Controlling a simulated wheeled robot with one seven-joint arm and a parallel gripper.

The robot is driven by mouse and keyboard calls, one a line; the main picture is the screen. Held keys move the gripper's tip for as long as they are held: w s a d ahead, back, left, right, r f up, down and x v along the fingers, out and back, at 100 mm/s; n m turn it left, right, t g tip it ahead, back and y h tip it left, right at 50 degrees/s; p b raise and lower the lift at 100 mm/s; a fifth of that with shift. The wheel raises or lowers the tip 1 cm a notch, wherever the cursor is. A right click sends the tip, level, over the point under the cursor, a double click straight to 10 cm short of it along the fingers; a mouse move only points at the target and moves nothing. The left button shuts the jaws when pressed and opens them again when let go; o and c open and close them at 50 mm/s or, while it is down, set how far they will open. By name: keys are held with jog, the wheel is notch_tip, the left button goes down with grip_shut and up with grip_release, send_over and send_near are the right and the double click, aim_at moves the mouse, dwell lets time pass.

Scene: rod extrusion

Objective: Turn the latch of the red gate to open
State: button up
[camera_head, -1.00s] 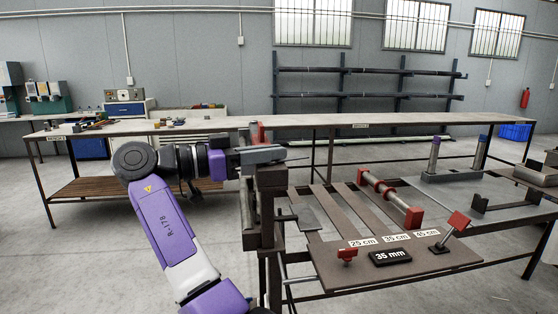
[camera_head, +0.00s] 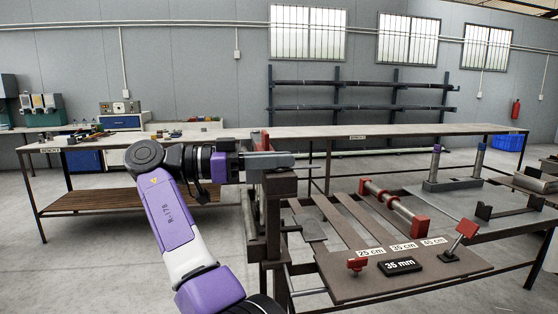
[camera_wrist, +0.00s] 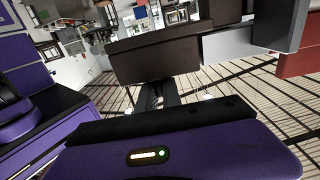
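A red upright piece (camera_head: 265,141), which may be part of the red gate, shows above and behind my gripper (camera_head: 285,160) in the head view. A red block also shows at the right edge of the wrist view (camera_wrist: 300,62). My gripper lies level over the top of the dark post (camera_head: 278,187) at the left end of the machine. In the wrist view a dark brown block (camera_wrist: 160,52) covers the fingertips, and a grey block stands to its right. The latch cannot be made out. Finger opening and contact cannot be told.
The machine table (camera_head: 400,275) has a red-ended roller (camera_head: 395,207), a red-tipped lever (camera_head: 466,229), a small red knob (camera_head: 357,264) and a "35 mm" sign (camera_head: 401,265). A long workbench (camera_head: 400,133) runs behind. The floor at left front is clear.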

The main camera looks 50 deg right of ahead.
jog(key=o, duration=0.4)
jog(key=shift+o, duration=0.2)
jog(key=b+v, duration=0.1)
jog(key=v, duration=0.7)
dwell(0.9)
